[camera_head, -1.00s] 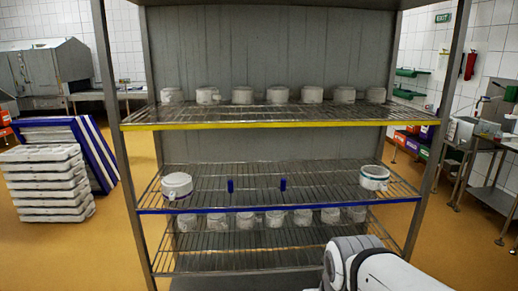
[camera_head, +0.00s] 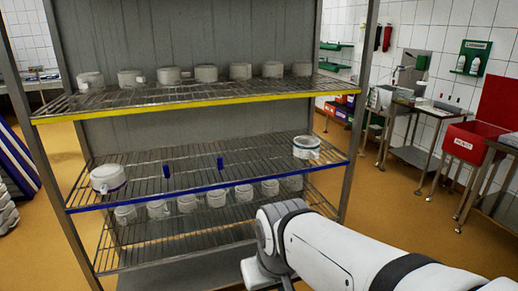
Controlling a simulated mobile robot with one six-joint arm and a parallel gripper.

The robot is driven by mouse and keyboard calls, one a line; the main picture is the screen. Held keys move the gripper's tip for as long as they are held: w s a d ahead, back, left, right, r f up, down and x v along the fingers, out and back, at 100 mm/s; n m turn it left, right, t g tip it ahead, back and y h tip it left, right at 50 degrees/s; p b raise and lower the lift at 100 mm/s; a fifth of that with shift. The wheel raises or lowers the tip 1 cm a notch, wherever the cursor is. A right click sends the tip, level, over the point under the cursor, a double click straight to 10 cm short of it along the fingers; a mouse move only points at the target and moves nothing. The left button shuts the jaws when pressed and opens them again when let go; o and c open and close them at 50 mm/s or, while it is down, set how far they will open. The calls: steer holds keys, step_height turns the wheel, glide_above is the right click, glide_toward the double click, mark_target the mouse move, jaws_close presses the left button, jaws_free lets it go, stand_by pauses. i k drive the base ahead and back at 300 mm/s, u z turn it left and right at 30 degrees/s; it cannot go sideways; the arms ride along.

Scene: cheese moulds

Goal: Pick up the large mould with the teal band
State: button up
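The large white mould with the teal band (camera_head: 306,147) stands upright at the right end of the middle, blue-edged shelf (camera_head: 140,196). Another large white mould (camera_head: 107,178) stands at the left end of that shelf, with a bluish line near its base. My white arm reaches in from the lower right, below and in front of the shelf's right part. My gripper's fingers cannot be made out, so its opening does not show. Nothing touches the teal-banded mould.
Two blue upright pieces (camera_head: 166,171) stand mid-shelf between the large moulds. Smaller moulds line the yellow-edged upper shelf (camera_head: 200,97) and the lower shelf (camera_head: 185,237). A rack post (camera_head: 357,120) rises right of the teal-banded mould. Open floor (camera_head: 425,225) lies to the right.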

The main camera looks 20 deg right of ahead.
mark_target(305, 147)
steer(key=z, duration=0.6)
steer(key=k, duration=0.85)
steer(key=z, duration=0.65)
steer(key=k, duration=0.4)
steer(key=z, duration=0.5)
steer(key=i, duration=1.7)
steer(key=u, duration=1.2)
steer(key=i, duration=1.2)
steer(key=u, duration=0.9)
steer(key=k, duration=0.65)
steer(key=u, duration=0.55)
steer(key=i, duration=0.1)
steer(key=z, duration=0.4)
